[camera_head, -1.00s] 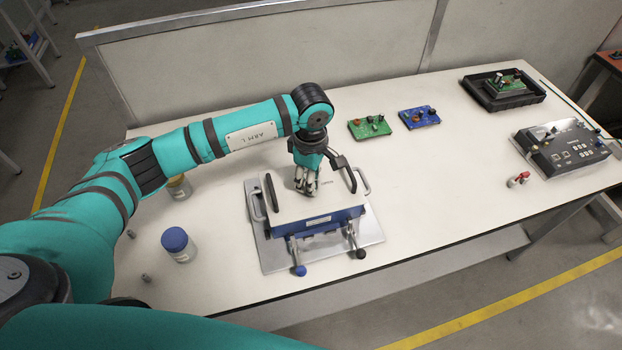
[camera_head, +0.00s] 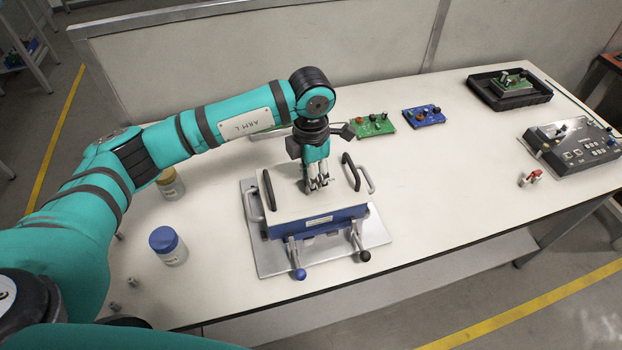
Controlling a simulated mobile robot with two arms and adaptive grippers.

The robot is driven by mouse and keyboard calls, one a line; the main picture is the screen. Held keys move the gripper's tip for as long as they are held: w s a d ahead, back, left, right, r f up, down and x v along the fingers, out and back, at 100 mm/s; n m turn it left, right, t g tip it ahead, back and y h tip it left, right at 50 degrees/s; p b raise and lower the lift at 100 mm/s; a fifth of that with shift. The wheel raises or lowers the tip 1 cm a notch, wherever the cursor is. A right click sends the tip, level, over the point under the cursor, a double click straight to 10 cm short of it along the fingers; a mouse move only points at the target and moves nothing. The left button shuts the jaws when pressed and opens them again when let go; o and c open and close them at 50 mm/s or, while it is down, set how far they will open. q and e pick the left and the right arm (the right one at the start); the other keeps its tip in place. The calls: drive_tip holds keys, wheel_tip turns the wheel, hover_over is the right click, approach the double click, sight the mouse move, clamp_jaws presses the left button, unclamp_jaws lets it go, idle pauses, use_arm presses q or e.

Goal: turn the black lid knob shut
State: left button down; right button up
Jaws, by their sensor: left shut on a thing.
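A blue box (camera_head: 318,225) with a pale lid (camera_head: 290,199) stands on a grey metal plate (camera_head: 259,254) on the table. My left gripper (camera_head: 318,187) points down at the middle of the lid. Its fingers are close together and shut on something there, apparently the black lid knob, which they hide. Two levers project from the box's front, one ending in a blue ball (camera_head: 299,274), the other in a black ball (camera_head: 365,256). The gripper is apart from both. My right gripper is not in view.
Black handles (camera_head: 269,189) stand at the lid's sides. A blue-capped jar (camera_head: 165,240) and a yellow-capped jar (camera_head: 169,180) are on the left. Green (camera_head: 372,125) and blue (camera_head: 423,115) circuit boards lie behind. A control box (camera_head: 575,146) is far right. The table's middle right is clear.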

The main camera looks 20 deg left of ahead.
use_arm(q)
drive_tip(key=n+b, duration=0.1)
drive_tip(key=n, duration=0.2)
drive_tip(key=shift+n, duration=0.3)
drive_tip(key=shift+n+b, duration=0.55)
drive_tip(key=shift+n, duration=0.95)
drive_tip(key=c, duration=1)
unclamp_jaws()
drive_tip(key=shift+r, duration=0.15)
wheel_tip(320, 180, up, 12)
drive_tip(key=shift+f, duration=0.1)
